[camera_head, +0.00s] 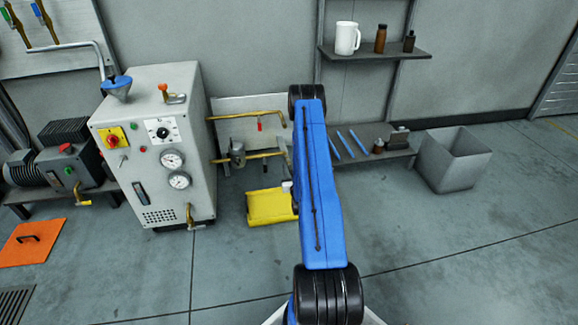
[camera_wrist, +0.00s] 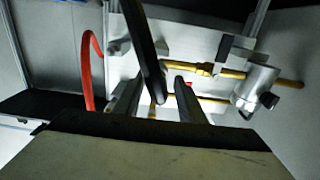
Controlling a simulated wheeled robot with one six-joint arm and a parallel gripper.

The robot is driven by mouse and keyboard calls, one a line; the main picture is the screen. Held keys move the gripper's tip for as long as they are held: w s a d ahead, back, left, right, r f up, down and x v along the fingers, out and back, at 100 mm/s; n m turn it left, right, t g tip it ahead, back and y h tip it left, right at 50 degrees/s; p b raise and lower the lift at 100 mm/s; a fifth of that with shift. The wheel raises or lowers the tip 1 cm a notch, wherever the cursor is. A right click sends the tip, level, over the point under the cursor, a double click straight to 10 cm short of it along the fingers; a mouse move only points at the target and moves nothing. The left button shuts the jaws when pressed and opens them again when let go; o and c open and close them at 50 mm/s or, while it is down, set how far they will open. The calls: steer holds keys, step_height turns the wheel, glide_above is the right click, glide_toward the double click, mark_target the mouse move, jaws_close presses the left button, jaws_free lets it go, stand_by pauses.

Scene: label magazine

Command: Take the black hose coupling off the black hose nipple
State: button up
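My gripper (camera_wrist: 158,80) shows in the wrist view with its two dark fingers spread apart, so it is open. A thick black hose (camera_wrist: 145,40) comes down from the top edge and its lower end lies between the fingers in the picture. I cannot tell whether either finger touches it. The black hose coupling and black hose nipple cannot be told apart from the dark hose end and fingers. In the head view my blue arm hides the gripper and the hose.
A red hose (camera_wrist: 90,65) curves at left in the wrist view. Brass pipes (camera_wrist: 238,74) and a grey metal pot (camera_wrist: 257,84) are at right. In the head view are a grey machine cabinet (camera_head: 160,150), a yellow box (camera_head: 268,208), shelves (camera_head: 376,50) and a grey bin (camera_head: 450,165).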

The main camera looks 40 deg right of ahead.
mark_target(289, 165)
steer(key=shift+x, duration=1.6)
jaws_close()
steer(key=shift+s, duration=0.1)
steer(key=shift+v, duration=2.9)
steer(key=shift+a, duration=0.1)
